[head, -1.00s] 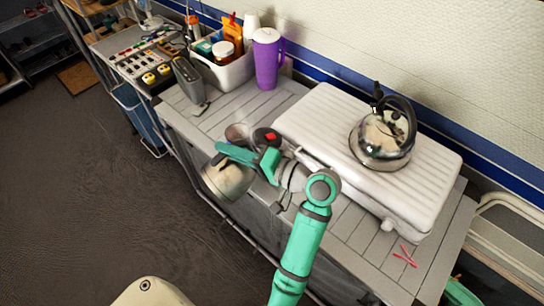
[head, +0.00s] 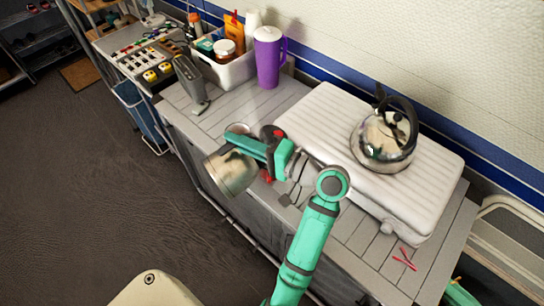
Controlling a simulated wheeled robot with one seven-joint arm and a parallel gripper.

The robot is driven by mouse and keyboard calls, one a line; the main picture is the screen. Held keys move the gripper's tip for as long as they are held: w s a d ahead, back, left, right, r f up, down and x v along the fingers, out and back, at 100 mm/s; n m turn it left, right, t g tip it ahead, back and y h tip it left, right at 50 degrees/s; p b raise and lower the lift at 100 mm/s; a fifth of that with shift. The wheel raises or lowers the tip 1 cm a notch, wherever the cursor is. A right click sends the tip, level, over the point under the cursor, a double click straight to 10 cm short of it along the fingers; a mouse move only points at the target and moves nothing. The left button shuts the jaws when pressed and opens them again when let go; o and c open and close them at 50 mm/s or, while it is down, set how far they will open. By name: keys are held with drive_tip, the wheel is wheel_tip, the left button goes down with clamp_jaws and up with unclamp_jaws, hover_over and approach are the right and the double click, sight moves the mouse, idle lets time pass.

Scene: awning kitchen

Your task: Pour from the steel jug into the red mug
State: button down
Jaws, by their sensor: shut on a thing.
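The steel jug (head: 230,174) hangs from my gripper (head: 246,149), tilted, over the counter's front edge. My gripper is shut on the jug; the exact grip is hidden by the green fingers. The red mug is not clearly seen. A small red patch (head: 266,177) shows just below my gripper, right of the jug, and may be part of it; the arm hides the rest. Another red spot shows on a dark round part beside the wrist. I see no liquid flowing.
A steel kettle (head: 386,143) sits on a white ribbed case (head: 322,118) to the right. A purple pitcher (head: 268,58) and a filled white bin (head: 237,70) stand at the back. The left counter has bare slats.

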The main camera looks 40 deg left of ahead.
drive_tip(key=shift+w+d+r, duration=0.1)
drive_tip(key=shift+w+r, duration=0.1)
drive_tip(key=shift+w, duration=0.15)
drive_tip(key=shift+w+d+r+m+y, duration=0.2)
drive_tip(key=shift+w+r+m+y, duration=0.15)
drive_tip(key=shift+w+m, duration=0.3)
idle(2.0)
drive_tip(key=shift+s, duration=0.15)
